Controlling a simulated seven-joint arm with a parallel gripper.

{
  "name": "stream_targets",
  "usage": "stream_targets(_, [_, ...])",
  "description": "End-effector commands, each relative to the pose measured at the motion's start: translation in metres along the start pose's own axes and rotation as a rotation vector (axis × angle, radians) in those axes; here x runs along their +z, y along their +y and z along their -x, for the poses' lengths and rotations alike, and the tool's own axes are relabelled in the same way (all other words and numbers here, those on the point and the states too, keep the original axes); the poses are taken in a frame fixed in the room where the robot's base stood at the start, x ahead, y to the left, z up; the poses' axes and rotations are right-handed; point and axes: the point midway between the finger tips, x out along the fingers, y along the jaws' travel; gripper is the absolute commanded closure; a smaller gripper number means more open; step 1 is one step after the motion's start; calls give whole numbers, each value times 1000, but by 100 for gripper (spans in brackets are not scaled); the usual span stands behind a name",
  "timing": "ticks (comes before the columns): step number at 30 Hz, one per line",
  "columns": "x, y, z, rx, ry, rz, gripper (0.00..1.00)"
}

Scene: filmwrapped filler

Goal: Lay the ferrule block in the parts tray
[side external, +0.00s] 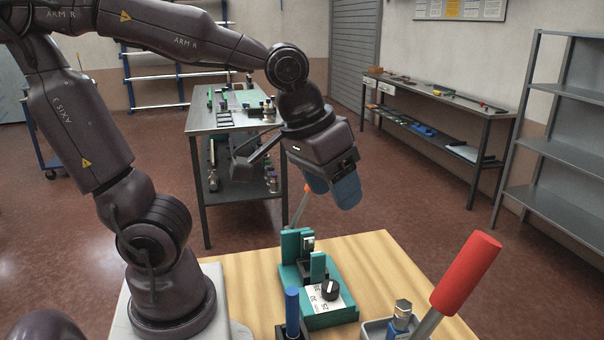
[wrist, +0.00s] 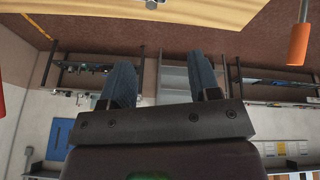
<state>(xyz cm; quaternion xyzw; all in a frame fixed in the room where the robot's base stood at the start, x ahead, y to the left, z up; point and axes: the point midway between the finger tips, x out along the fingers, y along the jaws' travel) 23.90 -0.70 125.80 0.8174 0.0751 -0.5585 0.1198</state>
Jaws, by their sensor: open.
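My gripper (side external: 333,191) is raised above the back of the wooden table, its blue fingers apart. In the wrist view its fingers (wrist: 162,82) are spread with nothing between them. Below it stands a teal fixture (side external: 318,290) with uprights, a black knob and a small metal-topped piece (side external: 308,243) between the uprights. A grey tray (side external: 374,328) at the front edge is partly cut off; a blue piece with a hexagonal metal top (side external: 402,312) stands in or at it. I cannot tell which piece is the ferrule block.
A red-handled lever (side external: 466,272) leans up at the front right. An orange-handled lever (side external: 300,207) rises behind the fixture; an orange handle (wrist: 299,42) also shows in the wrist view. A blue cylinder (side external: 292,307) stands in a dark holder. The wooden table (side external: 385,268) is bare at back right.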

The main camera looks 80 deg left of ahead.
Motion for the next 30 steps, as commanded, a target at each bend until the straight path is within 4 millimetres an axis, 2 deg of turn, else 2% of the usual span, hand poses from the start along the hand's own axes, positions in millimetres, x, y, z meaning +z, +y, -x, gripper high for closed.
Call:
stream_targets(1, [7,-6,11,10,35,-56,44])
stream_targets(3, [16,-11,21,14,68,-137,44])
stream_targets(7, [27,-15,30,9,107,-241,44])
stream_targets(30, [30,-16,33,6,118,-285,44])
